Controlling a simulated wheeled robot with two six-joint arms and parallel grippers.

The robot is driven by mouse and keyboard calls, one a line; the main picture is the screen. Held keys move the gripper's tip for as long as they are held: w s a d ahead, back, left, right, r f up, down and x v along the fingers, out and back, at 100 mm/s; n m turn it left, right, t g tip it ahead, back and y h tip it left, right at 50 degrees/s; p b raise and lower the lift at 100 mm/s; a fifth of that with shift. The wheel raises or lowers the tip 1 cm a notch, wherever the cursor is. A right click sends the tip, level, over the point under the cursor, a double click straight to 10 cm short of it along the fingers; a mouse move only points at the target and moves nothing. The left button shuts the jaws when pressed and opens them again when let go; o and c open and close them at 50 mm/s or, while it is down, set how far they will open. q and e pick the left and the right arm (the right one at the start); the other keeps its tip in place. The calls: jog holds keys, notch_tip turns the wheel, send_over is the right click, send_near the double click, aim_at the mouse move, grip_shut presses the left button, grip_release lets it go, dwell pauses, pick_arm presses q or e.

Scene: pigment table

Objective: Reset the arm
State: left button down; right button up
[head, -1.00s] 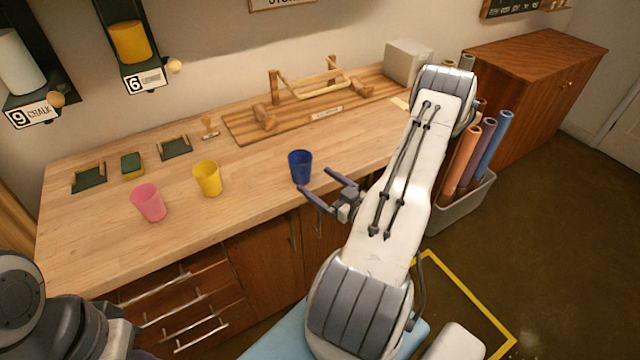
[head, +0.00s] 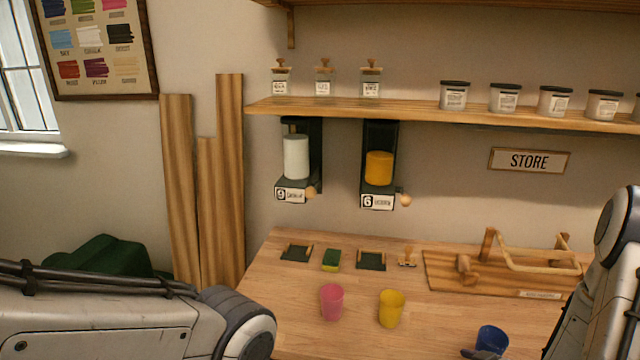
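My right arm comes in at the right edge. Only a dark finger piece of my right gripper (head: 480,354) shows at the bottom edge, just left of and below the blue cup (head: 491,340); the rest is cut off. I cannot tell whether it touches the cup. My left arm crosses the lower left, and its gripper is out of view. A pink cup (head: 332,301) and a yellow cup (head: 391,308) stand upright on the wooden table (head: 290,330), apart from both arms.
A wooden rack board (head: 450,276) lies at the table's back right. Two wall dispensers, white (head: 296,157) and yellow (head: 379,168), hang above the table. A shelf (head: 420,112) with jars is higher up. Tall planks (head: 181,190) lean at the left.

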jog(key=a+r+n+g+h+b, duration=0.1)
jog(key=a+r+g+h, duration=0.15)
jog(key=a, duration=0.45)
jog(key=a+r+n+g+h+b, duration=0.1)
jog(key=a+r+g, duration=0.1)
jog(key=a+r, duration=0.35)
jog(key=s+a+r+g, duration=0.2)
jog(key=s+a, duration=0.5)
jog(key=s, duration=0.3)
jog(key=s+a+r+n+g+y, duration=0.1)
jog(key=s+a+r+g, duration=0.2)
jog(key=s+a, duration=0.4)
jog(key=s+b, duration=0.1)
jog(key=s, duration=0.2)
jog(key=shift+s+a, duration=0.25)
jog(key=shift+s, duration=0.15)
jog(key=shift+r+y, duration=0.1)
jog(key=shift+y, duration=0.15)
